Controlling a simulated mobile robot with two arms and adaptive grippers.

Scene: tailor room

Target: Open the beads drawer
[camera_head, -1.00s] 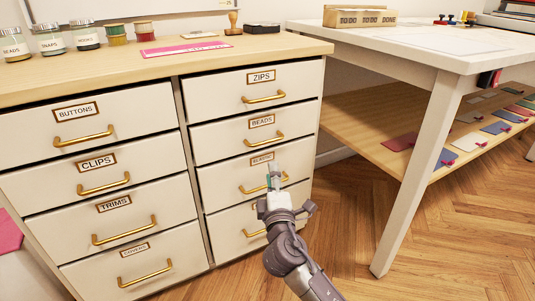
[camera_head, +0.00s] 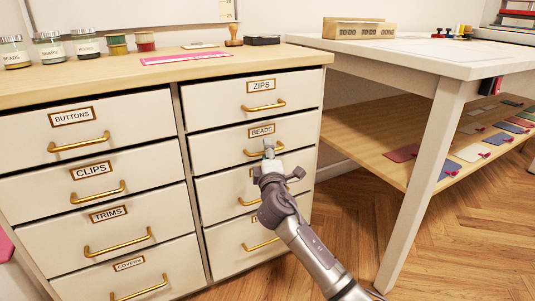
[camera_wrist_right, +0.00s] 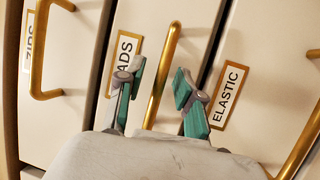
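The beads drawer (camera_head: 220,149) is the second one down in the right column, under the zips drawer, and looks shut. Its label reads BEADS, and its brass handle (camera_head: 250,153) is partly hidden by my right gripper (camera_head: 268,147). In the right wrist view the beads handle (camera_wrist_right: 163,75) runs between the two spread fingers of my right gripper (camera_wrist_right: 156,92). The fingers are open, with green pads on either side of the bar, and a gap shows on both sides. My left gripper is not in view.
The elastic drawer's label (camera_wrist_right: 227,95) shows below the beads drawer in the wrist view. The zips drawer (camera_head: 215,99) is above. A white table (camera_head: 442,65) with a lower shelf stands at the right. Open wood floor lies in front.

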